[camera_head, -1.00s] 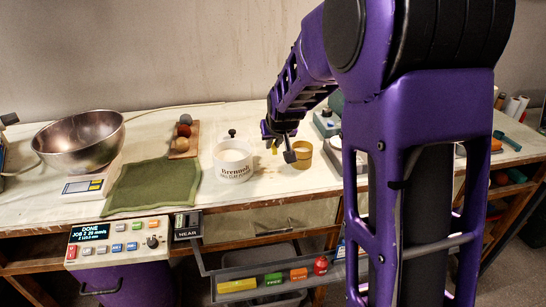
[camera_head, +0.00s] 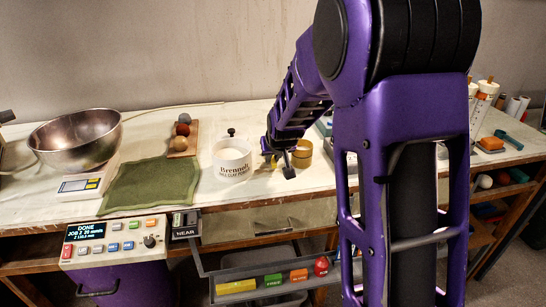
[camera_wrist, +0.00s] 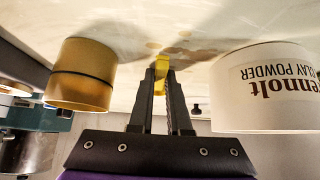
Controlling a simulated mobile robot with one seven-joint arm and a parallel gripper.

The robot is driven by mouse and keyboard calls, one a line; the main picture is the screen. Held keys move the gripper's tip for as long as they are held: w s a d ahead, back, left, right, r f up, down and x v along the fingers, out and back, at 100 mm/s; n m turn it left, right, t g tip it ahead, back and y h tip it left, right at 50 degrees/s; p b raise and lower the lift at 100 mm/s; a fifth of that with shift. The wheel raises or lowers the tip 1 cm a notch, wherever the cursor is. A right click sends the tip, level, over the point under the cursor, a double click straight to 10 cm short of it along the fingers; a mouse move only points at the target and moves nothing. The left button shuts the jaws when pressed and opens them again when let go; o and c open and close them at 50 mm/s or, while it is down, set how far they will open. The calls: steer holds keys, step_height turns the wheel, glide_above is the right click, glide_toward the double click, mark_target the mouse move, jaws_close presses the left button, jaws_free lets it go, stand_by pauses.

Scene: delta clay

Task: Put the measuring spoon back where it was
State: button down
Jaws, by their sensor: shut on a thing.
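My gripper (camera_wrist: 161,78) is shut on a small yellow piece, which I take to be the measuring spoon (camera_wrist: 161,66). Only a short yellow part shows between the fingertips; the rest is hidden. In the head view my gripper (camera_head: 281,163) is low over the bench, between the white clay powder jar (camera_head: 233,164) and a gold tin (camera_head: 302,158). The spoon shows there as a small yellow spot (camera_head: 273,160). I cannot tell whether it touches the bench. In the wrist view the tin (camera_wrist: 84,85) is left and the jar (camera_wrist: 275,95) right, both apart from the fingers.
Faint brown stains mark the bench near the fingertips.

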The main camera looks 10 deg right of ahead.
steer(key=c, duration=0.9)
jaws_free()
steer(key=shift+o, duration=0.2)
steer(key=shift+r, duration=0.1)
steer(key=shift+r+p, duration=0.25)
steer(key=shift+p, duration=0.1)
steer(key=p+v, duration=0.2)
steer(key=v, duration=1)
steer(key=shift+r, duration=0.3)
